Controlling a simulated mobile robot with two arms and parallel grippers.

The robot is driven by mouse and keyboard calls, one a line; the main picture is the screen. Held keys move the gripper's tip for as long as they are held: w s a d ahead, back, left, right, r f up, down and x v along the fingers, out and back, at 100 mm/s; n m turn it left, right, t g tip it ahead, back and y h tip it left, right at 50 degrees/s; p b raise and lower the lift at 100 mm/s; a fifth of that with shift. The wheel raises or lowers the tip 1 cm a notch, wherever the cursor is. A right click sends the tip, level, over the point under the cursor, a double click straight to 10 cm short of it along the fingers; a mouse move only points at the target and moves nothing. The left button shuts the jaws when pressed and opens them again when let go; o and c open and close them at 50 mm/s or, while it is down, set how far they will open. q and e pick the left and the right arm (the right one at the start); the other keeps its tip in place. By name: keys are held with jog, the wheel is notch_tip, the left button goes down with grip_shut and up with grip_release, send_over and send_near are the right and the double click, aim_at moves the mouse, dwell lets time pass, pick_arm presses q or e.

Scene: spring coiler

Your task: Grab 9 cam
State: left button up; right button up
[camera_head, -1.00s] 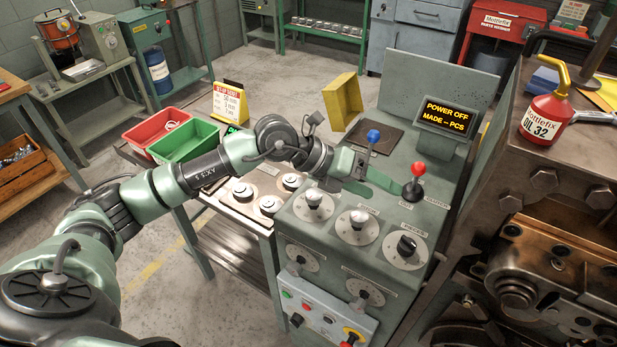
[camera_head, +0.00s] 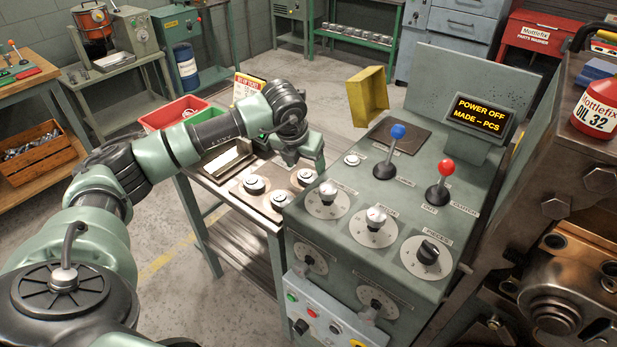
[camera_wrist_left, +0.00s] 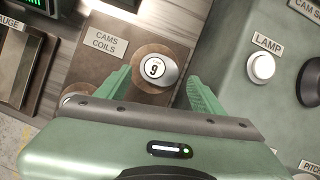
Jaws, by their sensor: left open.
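The 9 cam (camera_wrist_left: 154,70), a round silver piece with a 9 on its white face, sits on the brown cam plate (camera_wrist_left: 102,68) in the left wrist view. My left gripper (camera_wrist_left: 158,82) is open and empty, with one green finger on each side of the cam's near side. I cannot tell how high the fingertips are above the plate. In the head view the left gripper (camera_head: 308,165) hangs over the cam plate (camera_head: 240,196), near its right end. Several round cams show on that plate, with numbers too small to read. My right gripper is out of view.
The grey-green control console (camera_head: 390,205) stands just right of the cam plate, with blue (camera_head: 397,131) and red (camera_head: 445,167) levers and several dials. A lamp (camera_wrist_left: 261,68) is close to the right finger. A red bin (camera_head: 165,115) and green bin stand behind my arm.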

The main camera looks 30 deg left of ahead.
aim_at(309, 174)
pick_arm(q)
jog(key=p+x, duration=0.1)
jog(key=x, duration=0.2)
jog(key=shift+w+f, duration=0.1)
jog(key=shift+f, duration=0.15)
jog(key=shift+w+f, duration=0.2)
jog(key=shift+f, duration=0.25)
jog(key=c, duration=1.1)
jog(key=shift+a+r, duration=0.1)
jog(key=shift+c, duration=1.3)
